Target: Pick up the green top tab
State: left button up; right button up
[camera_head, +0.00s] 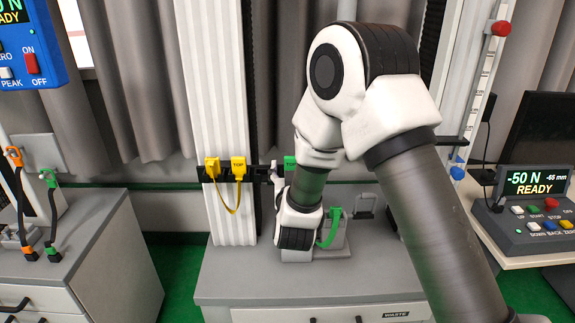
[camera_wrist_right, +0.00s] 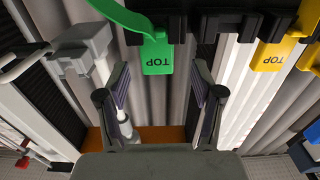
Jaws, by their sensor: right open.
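The green top tab (camera_head: 290,160) hangs on the dark rack bar (camera_head: 262,173), partly hidden by my right arm. In the right wrist view the green tab (camera_wrist_right: 157,58), marked TOP, shows at the top centre, with a green strap (camera_wrist_right: 128,15) running from it. My right gripper (camera_wrist_right: 160,80) is open, with one finger on each side of the tab's line. The tab appears just beyond the fingertips, and nothing is held. In the head view my right gripper (camera_head: 277,177) is mostly hidden behind its own wrist. My left gripper is not in view.
Two yellow tabs (camera_head: 238,166) joined by a yellow strap (camera_head: 232,205) hang left of the green tab. A green strap (camera_head: 333,228) reaches a grey block on the cabinet (camera_head: 225,285). A control box (camera_head: 528,208) stands at right; an orange-and-green strap set (camera_head: 50,205) is at left.

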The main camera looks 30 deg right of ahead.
jog(key=x, duration=0.3)
jog(key=shift+w+d+r+p, duration=0.1)
jog(key=shift+w+d+p, duration=0.1)
jog(key=shift+d+p, duration=0.1)
jog(key=shift+a, duration=0.1)
jog(key=c, duration=1)
jog(key=shift+c, duration=0.2)
